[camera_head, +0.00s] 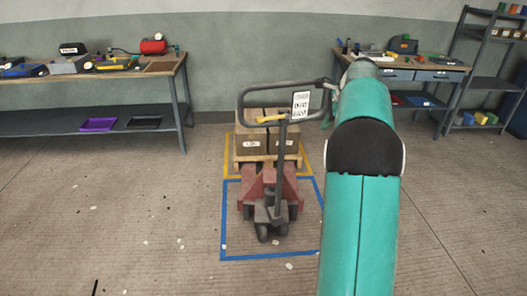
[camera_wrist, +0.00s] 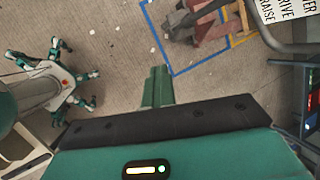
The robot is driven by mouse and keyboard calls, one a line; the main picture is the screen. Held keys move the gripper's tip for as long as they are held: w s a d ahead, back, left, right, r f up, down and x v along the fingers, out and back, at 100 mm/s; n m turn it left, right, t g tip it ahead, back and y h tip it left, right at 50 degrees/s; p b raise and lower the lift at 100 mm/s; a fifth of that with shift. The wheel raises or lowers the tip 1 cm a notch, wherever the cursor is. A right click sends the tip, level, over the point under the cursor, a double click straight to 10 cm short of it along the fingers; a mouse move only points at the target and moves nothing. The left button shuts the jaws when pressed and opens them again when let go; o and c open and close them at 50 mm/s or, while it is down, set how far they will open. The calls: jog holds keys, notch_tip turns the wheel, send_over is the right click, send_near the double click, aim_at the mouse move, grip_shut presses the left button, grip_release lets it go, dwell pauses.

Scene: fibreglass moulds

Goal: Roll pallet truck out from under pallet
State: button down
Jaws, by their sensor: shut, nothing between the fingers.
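The pallet truck (camera_head: 270,190) has a red body, dark wheels and an upright grey loop handle (camera_head: 245,108) with a white label. It stands within the blue floor outline, its front end at a wooden pallet (camera_head: 240,163) bearing brown boxes (camera_head: 253,143). The forks are hidden. In the wrist view, the handle (camera_wrist: 276,40) and its label are at the upper right, and part of the red truck (camera_wrist: 212,30) is at the top. My gripper (camera_wrist: 158,72) is shut and empty, left of the handle and apart from it in that picture. My arm hides the gripper in the head view.
A blue floor outline (camera_head: 222,225) surrounds the truck; a yellow outline (camera_head: 228,155) surrounds the pallet. Workbenches stand at left (camera_head: 95,75) and right (camera_head: 435,75), with a shelf rack (camera_head: 490,85) at far right. The floor before the truck is open, with small white scraps.

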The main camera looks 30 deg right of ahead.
jog(key=d, duration=0.1)
jog(key=w+d, duration=0.1)
jog(key=d, duration=0.1)
jog(key=c, duration=2.1)
grip_release()
jog(key=shift+w+a, duration=0.15)
jog(key=shift+w, duration=0.1)
jog(key=o, duration=0.4)
jog(key=shift+w+a+r, duration=0.15)
jog(key=shift+w+a, duration=0.05)
jog(key=shift+a, duration=0.35)
jog(key=shift+c, duration=0.2)
jog(key=shift+o, duration=0.2)
jog(key=shift+s+d, duration=0.25)
jog(key=shift+d, duration=0.3)
jog(key=v, duration=0.7)
jog(key=shift+r, duration=0.35)
